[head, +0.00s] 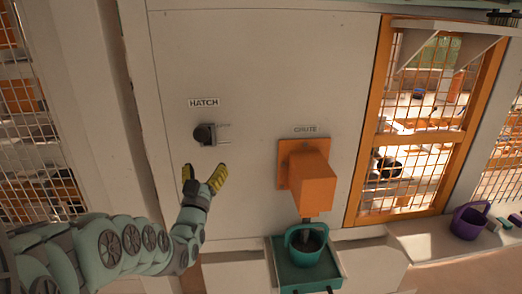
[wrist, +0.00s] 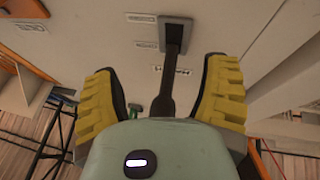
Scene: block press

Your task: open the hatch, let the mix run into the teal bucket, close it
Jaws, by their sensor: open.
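The hatch lever (head: 203,134) is a dark handle on the pale wall under the HATCH sign. In the wrist view the lever (wrist: 170,85) runs from its wall mount down between my fingers. My gripper (head: 204,174) has yellow fingers, spread apart, just below the lever in the head view; in the wrist view it (wrist: 168,90) is open around the lever without closing on it. The orange chute (head: 315,185) juts from the wall. The teal bucket (head: 293,246) stands under it. Something dark shows inside; a small greyish shape sits between spout and bucket, too small to tell whether mix is running.
The bucket stands on a teal tray (head: 283,277) at the wall's foot. Small labels (head: 224,142) flank the lever. An orange-framed mesh window (head: 367,130) is right of the chute. A purple bucket (head: 466,224) stands on the ledge at far right. The wall between lever and chute is clear.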

